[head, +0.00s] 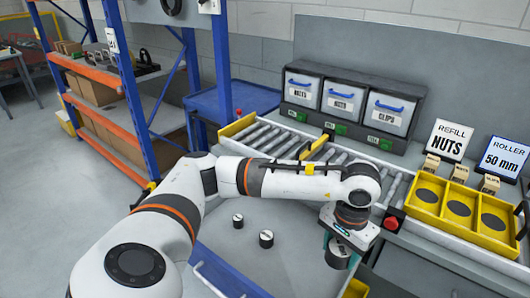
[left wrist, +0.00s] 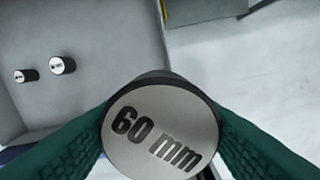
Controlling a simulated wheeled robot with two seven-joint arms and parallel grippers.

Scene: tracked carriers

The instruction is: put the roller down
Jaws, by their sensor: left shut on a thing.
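My left gripper (head: 341,243) is shut on a roller, a dark cylinder (head: 338,255) that hangs below the fingers in the head view. In the left wrist view its pale end face (left wrist: 160,132) reads "60 mm", and the two green fingers press on its sides. The roller is held above the right part of a grey surface. My right gripper is not in view.
A roller conveyor (head: 275,135) runs behind, with a yellow tray (head: 428,212) of dark round recesses at its right. A sign (head: 505,158) reads "ROLLER 50 mm", another (head: 449,140) "REFILL NUTS". A red button (head: 391,223) sits on the conveyor edge. Labelled bins (head: 350,95) stand at the back.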

